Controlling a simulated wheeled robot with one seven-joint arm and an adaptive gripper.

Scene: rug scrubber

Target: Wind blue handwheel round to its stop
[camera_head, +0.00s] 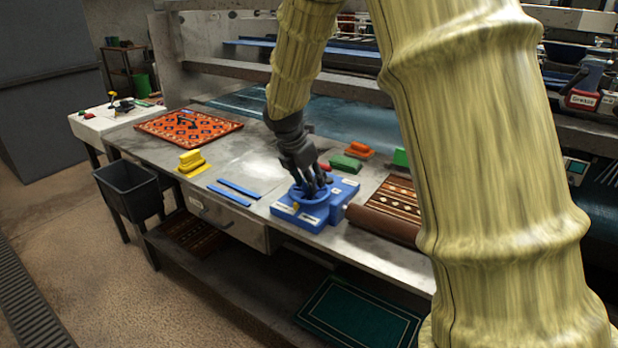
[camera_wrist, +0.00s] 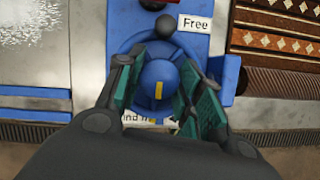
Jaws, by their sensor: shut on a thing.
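The blue handwheel (camera_head: 311,203) sits on top of a blue box (camera_head: 343,189) near the front edge of the bench. In the wrist view its round blue hub (camera_wrist: 160,74) carries a short yellow mark that points toward the bottom of the picture. My gripper (camera_head: 313,187) reaches down from above. In the wrist view my gripper (camera_wrist: 158,88) has one green-padded finger on each side of the hub and is shut on the handwheel. A "Free" label (camera_wrist: 196,23) shows beyond the wheel. A lower label is partly hidden by my gripper.
Two blue strips (camera_head: 239,189) and a yellow brush (camera_head: 190,162) lie left of the box. A rolled rug (camera_head: 382,224) lies close on its right. Green and orange blocks (camera_head: 345,163) stand behind. A patterned rug (camera_head: 188,127) lies farther left. Bare bench (camera_head: 235,155) lies between.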

